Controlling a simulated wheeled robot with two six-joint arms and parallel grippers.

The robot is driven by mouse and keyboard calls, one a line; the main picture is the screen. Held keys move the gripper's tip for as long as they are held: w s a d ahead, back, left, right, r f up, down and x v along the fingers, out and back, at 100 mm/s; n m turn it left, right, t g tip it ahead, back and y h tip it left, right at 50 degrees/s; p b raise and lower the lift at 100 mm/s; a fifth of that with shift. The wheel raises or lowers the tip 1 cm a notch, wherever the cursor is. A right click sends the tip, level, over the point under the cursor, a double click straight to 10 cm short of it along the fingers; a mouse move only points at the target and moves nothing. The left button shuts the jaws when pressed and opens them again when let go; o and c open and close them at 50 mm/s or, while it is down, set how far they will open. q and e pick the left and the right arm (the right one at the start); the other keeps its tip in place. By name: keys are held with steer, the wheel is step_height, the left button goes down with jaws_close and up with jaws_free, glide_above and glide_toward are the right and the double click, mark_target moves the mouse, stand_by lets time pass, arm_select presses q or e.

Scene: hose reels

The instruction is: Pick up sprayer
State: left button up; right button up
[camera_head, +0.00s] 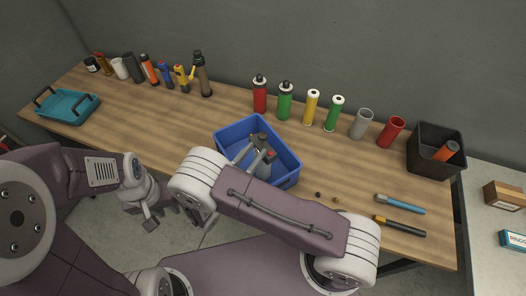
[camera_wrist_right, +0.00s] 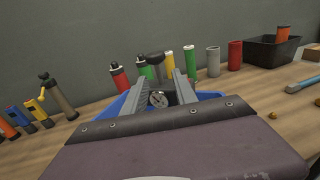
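A grey item with a dark head (camera_head: 260,142) and a part with a red band (camera_head: 270,157) are in the blue bin (camera_head: 291,171); I cannot tell surely whether this is the sprayer.
Several bottles and cans stand along the back, including a red bottle (camera_head: 260,96) and a green one (camera_head: 285,101). A teal basket (camera_head: 68,116) is at the left, a black bin (camera_head: 425,162) at the right. Blue-handled (camera_head: 402,204) and black-handled (camera_head: 400,226) tools lie front right.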

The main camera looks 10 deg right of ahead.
mark_target(262, 142)
steer(key=shift+w+d+r+p, duration=0.35)
steer(key=shift+w+d+p, duration=0.3)
steer(key=shift+p, duration=0.1)
steer(key=shift+w+d+f, duration=0.2)
steer(key=shift+w+d, duration=0.25)
steer(key=p+x, duration=0.2)
steer(key=x, duration=0.2)
steer(key=shift+w+r, duration=0.1)
steer(key=shift+r, duration=0.1)
steer(key=shift+w+d, duration=0.25)
steer(key=shift+w, duration=0.05)
steer(key=shift+w+d+f, duration=0.1)
steer(key=shift+d+f, duration=0.1)
steer(key=shift+a, duration=0.1)
jaws_close()
